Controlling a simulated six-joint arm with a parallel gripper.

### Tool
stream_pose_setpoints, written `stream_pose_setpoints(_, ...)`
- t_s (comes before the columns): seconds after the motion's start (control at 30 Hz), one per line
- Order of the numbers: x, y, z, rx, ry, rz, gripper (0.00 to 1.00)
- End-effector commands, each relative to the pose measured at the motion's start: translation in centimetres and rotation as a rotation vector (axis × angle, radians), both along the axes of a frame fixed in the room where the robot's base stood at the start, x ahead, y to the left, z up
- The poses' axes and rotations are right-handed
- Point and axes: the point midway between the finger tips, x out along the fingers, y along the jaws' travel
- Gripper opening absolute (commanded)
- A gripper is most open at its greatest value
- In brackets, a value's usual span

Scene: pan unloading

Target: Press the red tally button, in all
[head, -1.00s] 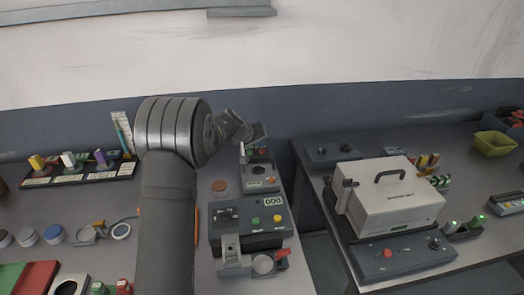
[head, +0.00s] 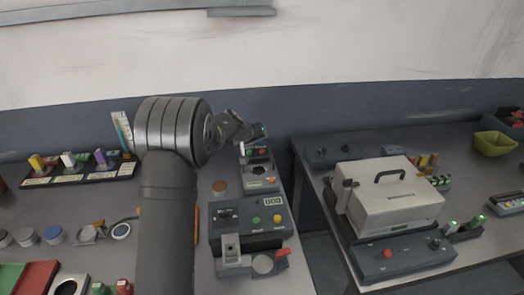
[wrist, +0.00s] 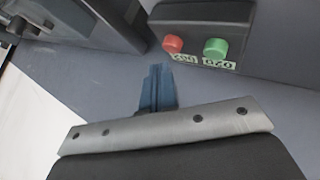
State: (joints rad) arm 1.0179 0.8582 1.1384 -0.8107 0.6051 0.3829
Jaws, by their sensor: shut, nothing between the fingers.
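The red button (wrist: 172,44) stands on a dark box (wrist: 200,12) at the top of the wrist view. A green button (wrist: 215,48) is beside it on the right. Small number plates sit below both buttons; their digits are hard to read. My gripper (wrist: 158,72) has its blue fingers together and empty, pointing toward the box. The fingertips appear just below the red button in that picture, apart from it; the depth between them is unclear. In the head view my gripper (head: 256,131) is at the back of the left table, near a small red spot (head: 262,151).
A control box (head: 245,238) with yellow and green buttons and a counter display (head: 272,202) stands in front. A grey housing (wrist: 85,20) is at the upper left in the wrist view. A white case (head: 388,200) stands on the right table, across a gap.

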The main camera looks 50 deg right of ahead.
Motion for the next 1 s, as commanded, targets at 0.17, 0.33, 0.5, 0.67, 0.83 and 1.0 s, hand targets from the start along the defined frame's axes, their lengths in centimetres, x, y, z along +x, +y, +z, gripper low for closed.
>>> stream_pose_setpoints(0.17,0.0,0.0,-0.3,0.000,0.001,0.001,0.00)
stream_pose_setpoints(0.33,0.0,0.0,-0.9,0.001,0.000,0.001,0.00)
stream_pose_setpoints(0.5,0.0,0.0,-0.9,0.000,0.000,0.000,0.00)
stream_pose_setpoints(0.67,0.0,0.0,-0.9,0.000,0.000,0.000,0.00)
stream_pose_setpoints(0.83,0.0,0.0,-1.0,0.000,0.000,0.000,0.00)
stream_pose_setpoints(1.0,0.0,0.0,-1.2,0.000,0.000,0.000,0.00)
